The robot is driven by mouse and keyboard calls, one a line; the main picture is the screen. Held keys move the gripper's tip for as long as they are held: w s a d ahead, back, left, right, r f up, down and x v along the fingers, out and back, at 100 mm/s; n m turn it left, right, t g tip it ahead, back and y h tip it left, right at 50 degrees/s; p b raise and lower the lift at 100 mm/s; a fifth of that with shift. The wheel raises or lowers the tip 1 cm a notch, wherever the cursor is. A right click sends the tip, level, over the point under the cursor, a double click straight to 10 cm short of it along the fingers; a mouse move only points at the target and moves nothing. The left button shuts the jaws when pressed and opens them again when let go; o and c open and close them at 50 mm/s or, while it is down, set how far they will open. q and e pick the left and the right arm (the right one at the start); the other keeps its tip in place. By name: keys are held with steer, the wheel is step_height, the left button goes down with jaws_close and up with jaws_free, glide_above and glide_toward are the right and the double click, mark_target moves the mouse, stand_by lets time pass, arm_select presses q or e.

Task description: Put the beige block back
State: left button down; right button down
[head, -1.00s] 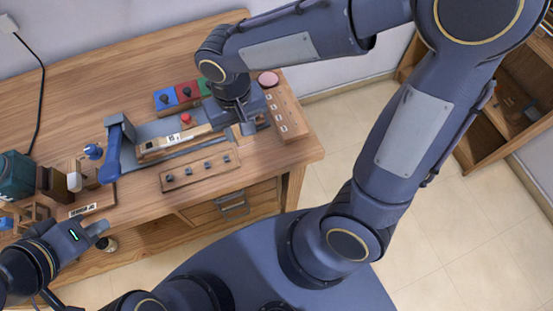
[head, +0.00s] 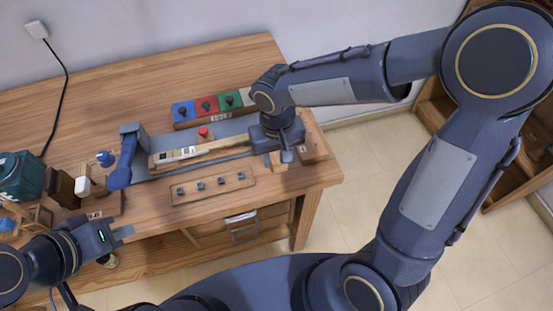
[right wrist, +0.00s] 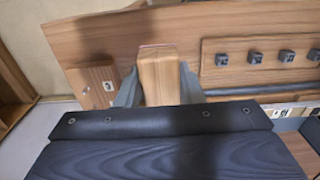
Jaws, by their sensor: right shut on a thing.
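The beige block (right wrist: 158,78), a light wooden piece, is held between both fingers of my right gripper (right wrist: 157,88) in the right wrist view. In the head view its lower part (head: 278,161) shows under my right gripper (head: 282,157), near the front right of the bench. The gripper is over the left side of a wooden panel (head: 311,146). I cannot tell whether the block touches the bench. My left gripper (head: 124,232) is at the bench's front left edge, away from the block. Its fingers are too small to read.
A row of blue (head: 183,112), red (head: 206,105) and green (head: 230,101) knobbed blocks stands behind a grey tray (head: 228,129). A wooden strip with several dark knobs (head: 212,185) lies in front. A blue lever (head: 122,165) stands at left. The bench's back left is clear.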

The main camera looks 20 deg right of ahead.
mark_target(276, 159)
steer(key=shift+w+d+f, duration=0.15)
steer(key=shift+w+f, duration=0.45)
steer(key=shift+f, duration=0.1)
steer(key=f, duration=0.3)
steer(key=shift+w+f, duration=0.1)
steer(key=shift+w, duration=0.3)
steer(key=shift+f, duration=0.45)
steer(key=shift+f+b, duration=0.25)
steer(key=shift+b, duration=0.1)
steer(key=c, duration=1)
jaws_free()
steer(key=shift+r, duration=0.1)
steer(key=shift+o, duration=0.2)
